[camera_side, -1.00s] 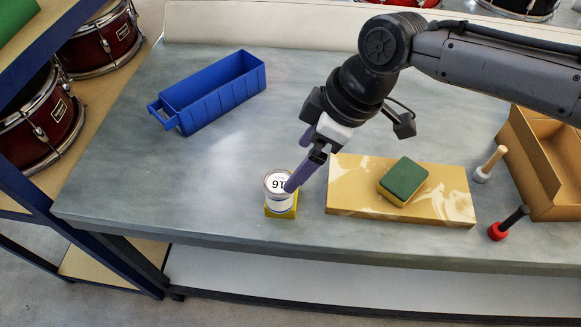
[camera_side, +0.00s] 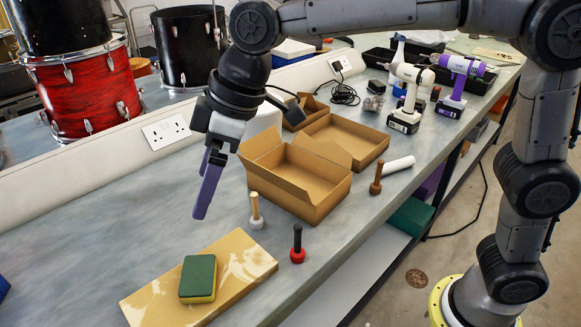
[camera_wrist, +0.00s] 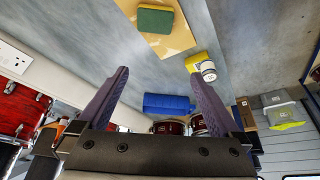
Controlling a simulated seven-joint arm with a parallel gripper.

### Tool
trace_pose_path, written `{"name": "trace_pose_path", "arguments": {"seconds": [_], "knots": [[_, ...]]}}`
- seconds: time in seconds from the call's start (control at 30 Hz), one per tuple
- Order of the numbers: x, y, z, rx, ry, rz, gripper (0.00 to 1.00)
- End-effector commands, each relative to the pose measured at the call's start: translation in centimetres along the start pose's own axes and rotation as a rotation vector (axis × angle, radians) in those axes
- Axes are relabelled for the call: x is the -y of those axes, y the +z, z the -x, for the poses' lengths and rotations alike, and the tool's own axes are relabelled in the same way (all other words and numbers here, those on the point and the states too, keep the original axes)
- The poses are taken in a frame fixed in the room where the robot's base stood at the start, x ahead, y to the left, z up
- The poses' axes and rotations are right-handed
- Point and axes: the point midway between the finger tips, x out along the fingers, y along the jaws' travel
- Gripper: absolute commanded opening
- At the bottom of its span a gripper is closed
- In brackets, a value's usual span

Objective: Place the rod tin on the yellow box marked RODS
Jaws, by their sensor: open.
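The rod tin (camera_wrist: 208,74), a small white can, shows in the wrist view. It appears to stand on the yellow box (camera_wrist: 198,59), overlapping it; any RODS marking cannot be read. Both are out of the present side view. My gripper (camera_side: 203,198) points downward above the bench, left of the cardboard box, with purple fingers. In the wrist view, my gripper (camera_wrist: 158,76) has its fingers wide apart and nothing between them. The tin is apart from the fingers, beyond the right one.
A green-topped sponge (camera_side: 198,280) lies on a tan board (camera_side: 245,264). Two upright pegs, one pale (camera_side: 256,212) and one black-and-red (camera_side: 297,246), stand near an open cardboard box (camera_side: 305,180). A blue bin (camera_wrist: 168,104) shows in the wrist view.

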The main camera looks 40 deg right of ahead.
Motion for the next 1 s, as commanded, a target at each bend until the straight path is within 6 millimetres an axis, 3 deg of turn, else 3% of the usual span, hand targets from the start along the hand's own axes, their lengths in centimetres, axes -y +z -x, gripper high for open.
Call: {"name": "trace_pose_path", "arguments": {"seconds": [0.03,0.1,0.3,0.43,0.6,0.8,1.0], "knots": [[-1.4,2.6,2.1,-0.008,0.031,-0.065,1.0],[-2.7,6.0,4.2,-0.012,0.07,-0.148,1.0],[-4.2,16.3,8.6,-0.03,0.181,-0.383,1.0],[-3.6,23.0,10.0,-0.045,0.254,-0.535,1.0],[-1.8,30.3,10.0,-0.062,0.336,-0.703,1.0],[-0.3,34.6,9.2,-0.073,0.388,-0.809,1.0],[0.0,35.2,9.0,-0.074,0.396,-0.828,1.0]]}}
